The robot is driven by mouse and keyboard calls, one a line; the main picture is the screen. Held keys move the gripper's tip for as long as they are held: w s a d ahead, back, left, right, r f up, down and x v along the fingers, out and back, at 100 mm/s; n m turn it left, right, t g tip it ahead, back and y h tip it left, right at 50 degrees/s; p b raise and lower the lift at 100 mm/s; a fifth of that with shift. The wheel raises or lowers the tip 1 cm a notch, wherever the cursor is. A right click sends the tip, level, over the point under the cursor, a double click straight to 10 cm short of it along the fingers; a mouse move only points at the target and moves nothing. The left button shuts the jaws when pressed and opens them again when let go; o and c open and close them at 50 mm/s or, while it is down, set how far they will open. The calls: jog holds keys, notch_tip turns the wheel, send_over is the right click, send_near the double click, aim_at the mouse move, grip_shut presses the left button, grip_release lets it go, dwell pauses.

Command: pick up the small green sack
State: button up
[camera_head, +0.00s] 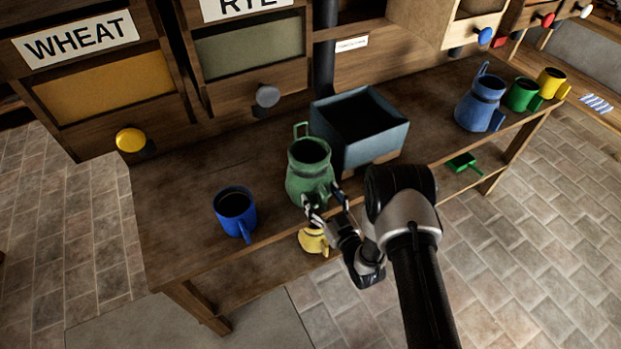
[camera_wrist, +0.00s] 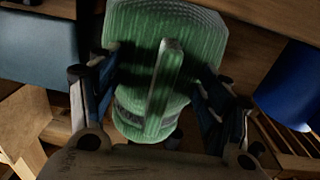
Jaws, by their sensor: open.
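The small green sack (camera_head: 309,178) stands upright near the front edge of the wooden bench. It has a jug-like shape, with a dark round mouth and a loop above it. My gripper (camera_head: 327,203) is open at its front lower side. In the wrist view the ribbed green sack (camera_wrist: 150,75) fills the middle, with a raised strip and a grey band. The fingers of my gripper (camera_wrist: 155,98) lie on either side of it. I cannot tell whether they touch it.
A blue-grey open bin (camera_head: 375,150) stands close behind the sack. A blue mug (camera_head: 235,212) is to its left. A yellow vessel (camera_head: 313,240) is below the gripper. A green scoop (camera_head: 462,162), a blue jug-like sack (camera_head: 480,103) and green (camera_head: 522,95) and yellow mugs (camera_head: 551,83) are right.

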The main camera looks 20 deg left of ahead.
grip_shut()
dwell(0.9)
dwell(0.4)
